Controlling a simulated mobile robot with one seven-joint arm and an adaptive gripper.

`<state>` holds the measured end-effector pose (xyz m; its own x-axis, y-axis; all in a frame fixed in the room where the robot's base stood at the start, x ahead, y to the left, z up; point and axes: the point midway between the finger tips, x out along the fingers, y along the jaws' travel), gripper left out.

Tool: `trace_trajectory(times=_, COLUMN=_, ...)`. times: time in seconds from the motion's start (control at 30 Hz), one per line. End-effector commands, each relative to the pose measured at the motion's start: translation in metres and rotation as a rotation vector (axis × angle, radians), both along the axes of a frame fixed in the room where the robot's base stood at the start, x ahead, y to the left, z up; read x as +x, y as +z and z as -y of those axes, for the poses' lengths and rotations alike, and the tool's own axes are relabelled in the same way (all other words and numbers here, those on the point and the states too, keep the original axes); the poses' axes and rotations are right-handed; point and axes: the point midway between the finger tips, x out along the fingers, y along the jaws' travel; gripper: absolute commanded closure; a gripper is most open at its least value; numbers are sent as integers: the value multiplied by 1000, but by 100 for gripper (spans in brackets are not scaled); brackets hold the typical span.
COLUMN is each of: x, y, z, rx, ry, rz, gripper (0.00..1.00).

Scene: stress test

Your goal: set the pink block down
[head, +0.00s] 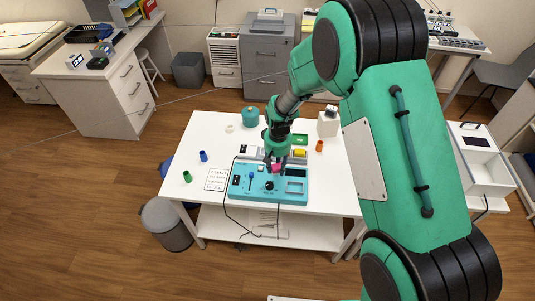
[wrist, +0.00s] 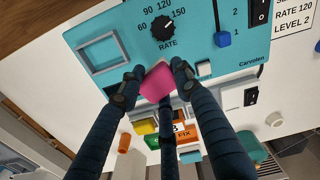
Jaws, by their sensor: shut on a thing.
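In the wrist view, my gripper (wrist: 155,80) is shut on the pink block (wrist: 157,83), with a dark finger on either side. The block overlaps the near edge of the teal device (wrist: 195,49) in that view. Whether it touches the device or the table below, I cannot tell.
The white table (head: 215,135) also bears a blue cylinder (head: 203,156), a green cylinder (head: 187,176), an orange cylinder (head: 319,146), a teal pot (head: 250,116) and a printed card (head: 215,180). The table's left part has free room.

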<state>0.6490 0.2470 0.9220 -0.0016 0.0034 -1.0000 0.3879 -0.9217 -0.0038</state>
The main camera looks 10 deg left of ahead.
Motion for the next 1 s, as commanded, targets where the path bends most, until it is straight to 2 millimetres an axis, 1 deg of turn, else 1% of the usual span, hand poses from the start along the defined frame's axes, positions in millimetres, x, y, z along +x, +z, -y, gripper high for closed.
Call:
trace_trajectory(times=0.27, x=1, y=0, z=0, rx=0, ry=-1, rz=0, gripper=89)
trace_trajectory(times=0.43, x=11, y=-1, z=-3, rx=0, ry=-1, rz=1, gripper=89)
trace_trajectory(times=0.57, x=25, y=-4, z=-9, rx=0, ry=-2, rz=0, gripper=89)
trace_trajectory(times=1.0, x=93, y=-10, z=-35, rx=0, ry=-2, rz=1, gripper=89)
